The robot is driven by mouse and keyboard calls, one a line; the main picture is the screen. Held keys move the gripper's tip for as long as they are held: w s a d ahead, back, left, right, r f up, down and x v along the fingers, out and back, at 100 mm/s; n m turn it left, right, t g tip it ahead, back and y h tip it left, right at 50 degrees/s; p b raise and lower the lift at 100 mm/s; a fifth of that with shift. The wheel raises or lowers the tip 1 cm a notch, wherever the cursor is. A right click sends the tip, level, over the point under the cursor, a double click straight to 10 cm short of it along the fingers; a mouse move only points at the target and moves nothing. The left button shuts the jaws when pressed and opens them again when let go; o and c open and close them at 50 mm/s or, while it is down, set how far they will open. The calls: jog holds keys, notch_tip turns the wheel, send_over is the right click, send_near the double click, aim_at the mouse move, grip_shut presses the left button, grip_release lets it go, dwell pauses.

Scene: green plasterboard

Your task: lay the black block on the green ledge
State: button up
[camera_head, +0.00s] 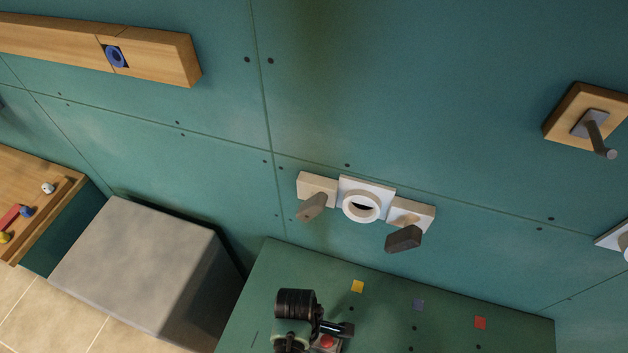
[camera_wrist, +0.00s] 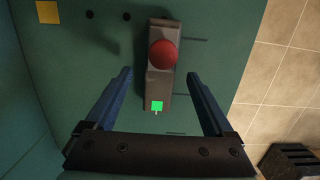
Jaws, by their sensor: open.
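A dark grey block (camera_wrist: 157,85) with a round red button and a small bright green square lies on the green ledge (camera_wrist: 85,85). It is the closest match to the black block. The block also shows partly in the head view (camera_head: 327,343), behind my arm, and the ledge (camera_head: 400,325) fills the bottom there. In the wrist view, my gripper (camera_wrist: 160,78) is open, with one finger on each side of the block and gaps between. I cannot tell whether the block's underside touches the ledge everywhere.
A grey box (camera_head: 140,265) stands left. A peg (camera_head: 600,138) juts out at right.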

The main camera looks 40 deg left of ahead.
jog(key=shift+d+f, duration=0.1)
jog(key=shift+f, duration=0.75)
grip_shut()
